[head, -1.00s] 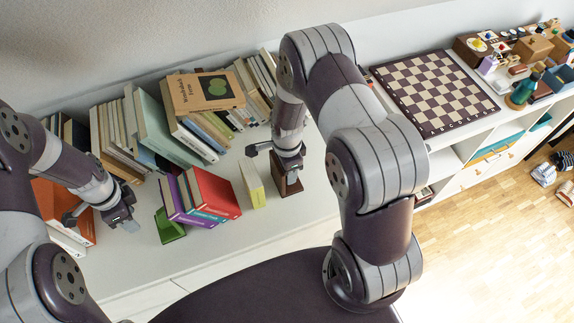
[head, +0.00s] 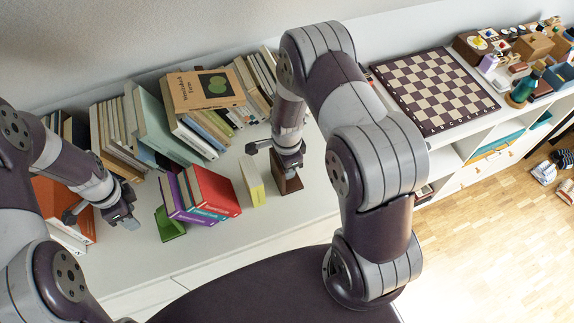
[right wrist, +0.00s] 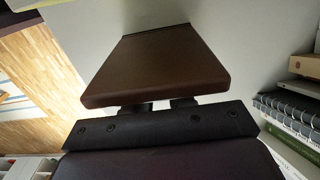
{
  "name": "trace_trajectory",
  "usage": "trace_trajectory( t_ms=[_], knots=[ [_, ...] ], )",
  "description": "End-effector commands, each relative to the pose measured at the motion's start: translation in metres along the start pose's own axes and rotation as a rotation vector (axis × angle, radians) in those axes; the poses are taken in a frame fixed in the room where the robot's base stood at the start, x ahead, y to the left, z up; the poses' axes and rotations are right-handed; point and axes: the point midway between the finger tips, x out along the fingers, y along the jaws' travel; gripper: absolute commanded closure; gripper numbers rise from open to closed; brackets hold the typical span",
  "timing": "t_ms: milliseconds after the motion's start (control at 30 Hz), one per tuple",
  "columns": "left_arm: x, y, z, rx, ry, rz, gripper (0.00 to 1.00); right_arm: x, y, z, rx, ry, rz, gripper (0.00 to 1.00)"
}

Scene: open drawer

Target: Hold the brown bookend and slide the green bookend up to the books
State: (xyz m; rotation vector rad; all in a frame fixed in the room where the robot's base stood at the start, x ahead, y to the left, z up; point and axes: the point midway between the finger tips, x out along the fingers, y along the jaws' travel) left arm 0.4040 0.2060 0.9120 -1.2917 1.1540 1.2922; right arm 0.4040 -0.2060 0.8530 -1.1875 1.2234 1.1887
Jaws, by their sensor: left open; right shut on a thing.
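The brown bookend (head: 288,181) stands upright on the shelf top, at the right end of a short group of books. My right gripper (head: 287,158) is shut on it from above; the right wrist view shows the brown bookend (right wrist: 160,68) at the fingers (right wrist: 168,105). The green bookend (head: 170,227) stands at the left of the group. The purple, teal and red books (head: 213,190) lean left toward it. A thin yellow book (head: 252,183) stands apart, between the red book and the brown bookend. My left gripper (head: 129,223) is open and empty, left of the green bookend.
A long row of books (head: 165,125) stands behind, along the wall. Orange and white books (head: 64,215) are at the left beside my left arm. A chessboard (head: 435,90) lies at the right. The shelf's front strip (head: 245,232) is clear.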

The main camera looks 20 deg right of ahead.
Motion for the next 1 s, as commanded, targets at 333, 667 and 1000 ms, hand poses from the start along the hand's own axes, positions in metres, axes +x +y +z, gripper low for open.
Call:
trace_trajectory(
  t_ms=[333, 667, 1000],
  knots=[
    [0.000, 0.000, 0.000, 0.000, 0.000, 0.000, 0.57, -0.001, -0.001, 0.000, 0.000, 0.000, -0.002, 1.00],
    [0.001, -0.001, 0.002, -0.004, -0.003, -0.004, 0.83, -0.001, -0.001, 0.000, 0.000, 0.000, -0.003, 1.00],
    [0.076, -0.034, 0.088, -0.258, 0.171, -0.313, 1.00, -0.001, -0.001, 0.000, 0.000, 0.000, -0.003, 1.00]
  ],
)
